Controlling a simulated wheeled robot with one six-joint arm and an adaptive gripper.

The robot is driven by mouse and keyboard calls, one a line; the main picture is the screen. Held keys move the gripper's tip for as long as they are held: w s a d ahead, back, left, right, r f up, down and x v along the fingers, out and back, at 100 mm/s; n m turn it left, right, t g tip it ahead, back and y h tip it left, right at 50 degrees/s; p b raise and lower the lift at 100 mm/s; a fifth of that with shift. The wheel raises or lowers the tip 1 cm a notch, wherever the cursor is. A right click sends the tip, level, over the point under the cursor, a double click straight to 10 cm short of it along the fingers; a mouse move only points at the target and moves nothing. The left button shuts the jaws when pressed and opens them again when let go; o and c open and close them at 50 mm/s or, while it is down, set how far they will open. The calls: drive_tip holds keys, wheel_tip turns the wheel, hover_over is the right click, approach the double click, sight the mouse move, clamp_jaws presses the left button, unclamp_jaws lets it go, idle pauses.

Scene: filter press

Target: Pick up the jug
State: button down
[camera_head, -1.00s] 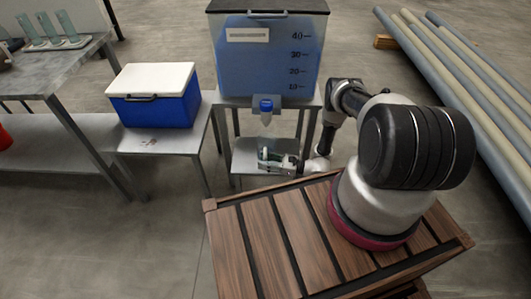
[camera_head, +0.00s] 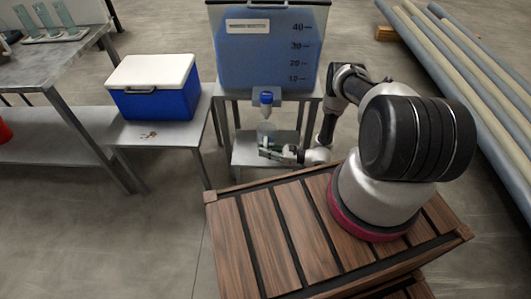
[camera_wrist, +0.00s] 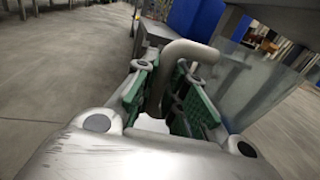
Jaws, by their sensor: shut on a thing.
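The jug (camera_head: 265,134) is a pale, see-through vessel below the blue-capped tap (camera_head: 266,98) of the tank. It looks upright, over the low metal stand (camera_head: 246,152). My gripper (camera_head: 274,152) reaches it from the right, at its lower part in the head view. In the wrist view the jug's beige curved handle (camera_wrist: 187,48) rises between the green finger pads of my gripper (camera_wrist: 172,88), which is shut on it. The jug's clear wall (camera_wrist: 250,85) shows to the right. Whether its base touches the stand cannot be told.
The blue-filled tank (camera_head: 266,60) stands on a metal table directly above and behind the jug. A blue cooler with a white lid (camera_head: 152,88) is on a stand to the left. Pipes (camera_head: 470,80) lie at the right. Floor is open between the cooler stand and my base.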

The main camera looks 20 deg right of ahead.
drive_tip(key=shift+r, duration=0.85)
drive_tip(key=v, duration=1.8)
idle(1.2)
